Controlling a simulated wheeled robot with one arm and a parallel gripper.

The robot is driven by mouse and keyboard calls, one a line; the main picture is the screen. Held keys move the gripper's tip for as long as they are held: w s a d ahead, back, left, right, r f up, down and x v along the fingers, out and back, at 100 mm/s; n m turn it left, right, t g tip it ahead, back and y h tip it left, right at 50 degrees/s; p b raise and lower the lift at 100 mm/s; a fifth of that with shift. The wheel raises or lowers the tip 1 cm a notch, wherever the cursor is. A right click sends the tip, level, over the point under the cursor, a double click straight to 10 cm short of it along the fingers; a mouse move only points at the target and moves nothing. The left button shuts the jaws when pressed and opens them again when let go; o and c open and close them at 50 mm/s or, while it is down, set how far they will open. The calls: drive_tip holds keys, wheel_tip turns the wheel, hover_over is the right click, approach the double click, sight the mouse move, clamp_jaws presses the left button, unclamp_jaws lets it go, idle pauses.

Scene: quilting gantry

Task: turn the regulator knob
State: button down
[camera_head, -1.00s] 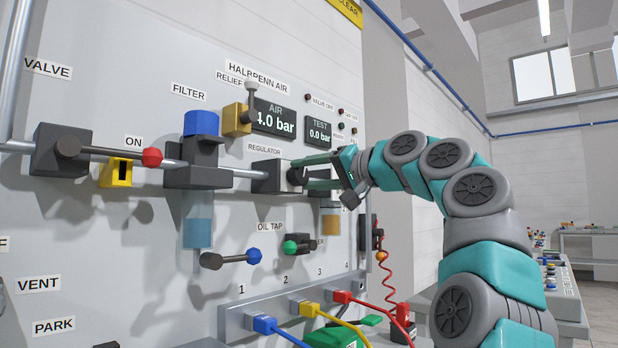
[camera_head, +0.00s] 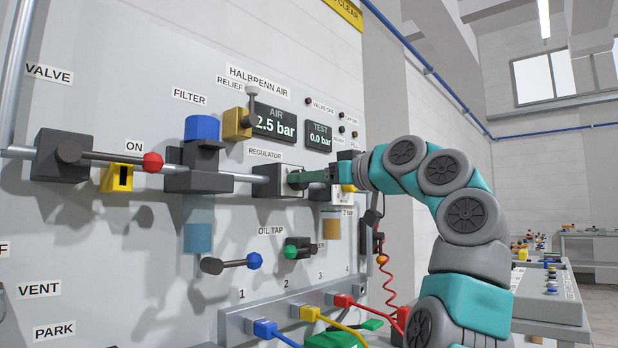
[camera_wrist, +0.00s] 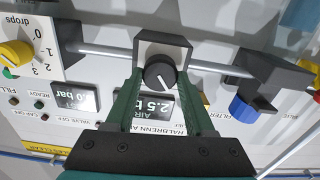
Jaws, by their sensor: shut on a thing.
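The regulator knob (camera_wrist: 160,74) is a round dark knob with a pale pointer line, on a dark regulator block (camera_head: 270,179) on the grey panel under the REGULATOR label. My gripper (camera_head: 299,178) reaches it from the right, and its green fingers are shut on the knob. In the wrist view my gripper (camera_wrist: 159,82) has one finger on each side of the knob. In the head view the fingers mostly hide the knob. The AIR display (camera_head: 275,122) above reads 2.5 bar; the TEST display (camera_head: 319,134) reads 0.0 bar.
Left of the regulator are the blue-topped filter (camera_head: 202,128) and a valve lever with a red ball end (camera_head: 152,162). The oil tap (camera_head: 297,250) and a blue-ended lever (camera_head: 254,261) are below. A red coiled hose (camera_head: 386,285) hangs near my arm.

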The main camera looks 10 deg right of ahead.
drive_tip(key=shift+f+n, duration=0.1)
drive_tip(key=shift+n, duration=1.4)
drive_tip(key=shift+c, duration=1.3)
unclamp_jaws()
drive_tip(key=b+v, duration=0.1)
drive_tip(key=v, duration=0.6)
drive_tip(key=shift+s+d, duration=0.2)
drive_tip(key=shift+s, duration=0.1)
